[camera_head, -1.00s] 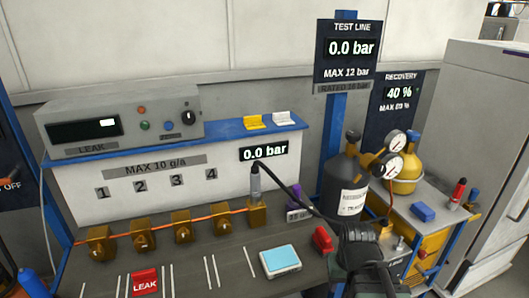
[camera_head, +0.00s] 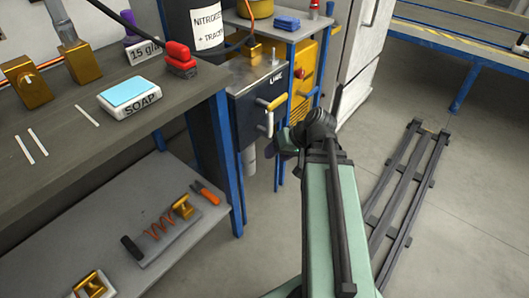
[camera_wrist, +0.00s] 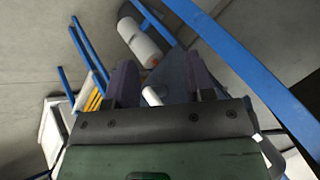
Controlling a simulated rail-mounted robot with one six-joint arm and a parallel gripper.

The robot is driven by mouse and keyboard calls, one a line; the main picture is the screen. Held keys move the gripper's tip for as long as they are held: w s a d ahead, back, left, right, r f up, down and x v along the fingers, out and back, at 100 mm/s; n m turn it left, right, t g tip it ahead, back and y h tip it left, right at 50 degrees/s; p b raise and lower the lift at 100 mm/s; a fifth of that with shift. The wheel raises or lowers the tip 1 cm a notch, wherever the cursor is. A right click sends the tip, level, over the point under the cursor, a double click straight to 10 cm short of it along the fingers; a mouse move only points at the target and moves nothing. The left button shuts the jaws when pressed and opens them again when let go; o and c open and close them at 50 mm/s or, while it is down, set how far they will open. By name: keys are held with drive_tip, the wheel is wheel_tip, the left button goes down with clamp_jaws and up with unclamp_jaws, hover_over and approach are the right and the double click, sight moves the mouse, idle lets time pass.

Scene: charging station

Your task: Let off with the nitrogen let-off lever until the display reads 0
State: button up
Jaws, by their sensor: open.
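A dark box marked LINE (camera_head: 258,108) stands beside the bench with a grey top. A lever with a yellow grip (camera_head: 277,102) sits on its front, with a pale bar below it. I cannot read which lever this is. The nitrogen cylinder (camera_head: 207,28) stands behind the box. My gripper (camera_head: 288,143) is close to the right of the box, partly hidden by my arm. In the wrist view my gripper (camera_wrist: 160,85) has its purple fingers apart. A short pale rod (camera_wrist: 152,96) shows between them against the dark panel; contact is unclear. No pressure display is in view now.
The bench at left bears a soap box (camera_head: 132,97) and a red block (camera_head: 180,56). A lower shelf (camera_head: 90,225) holds small tools. A blue post (camera_head: 232,170) stands near the box. A dark floor rail (camera_head: 405,190) lies at right, with open floor around it.

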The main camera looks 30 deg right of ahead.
drive_tip(key=w+d+f+t+y+b, duration=0.1)
drive_tip(key=d+f+t+b, duration=0.2)
drive_tip(key=f+b, duration=0.3)
drive_tip(key=n+t, duration=0.7)
drive_tip(key=t, duration=0.1)
approach(272, 120)
drive_tip(key=w, duration=0.2)
drive_tip(key=shift+y, duration=0.3)
drive_tip(key=x, duration=1)
drive_tip(key=shift+w+a, duration=0.3)
drive_tip(key=shift+a, duration=0.05)
clamp_jaws()
